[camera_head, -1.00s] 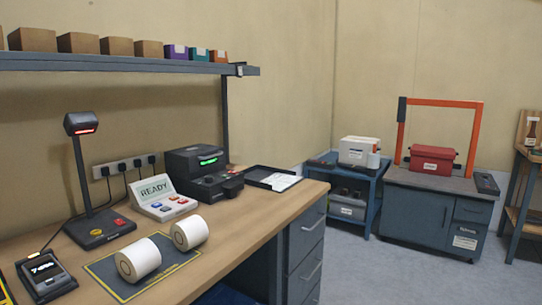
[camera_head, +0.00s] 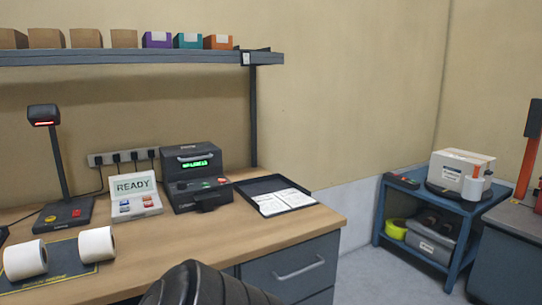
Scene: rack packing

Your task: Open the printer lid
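The printer (camera_head: 192,178) is a dark grey box with a green lit display, standing at the back of the wooden desk, below the shelf. Its lid (camera_head: 190,156) looks shut and has a handle on the front. Two white label rolls, one on the left (camera_head: 25,259) and one on the right (camera_head: 96,244), lie on a dark mat at the desk's front left. Neither of my grippers shows in the view.
A READY display unit (camera_head: 133,195) stands left of the printer, and a black tray with papers (camera_head: 272,196) lies right of it. A scanner stand (camera_head: 60,170) is at the left. A black padded object (camera_head: 205,285), perhaps a chair back, rises at the desk's front edge. The desk (camera_head: 205,238) is clear before the printer.

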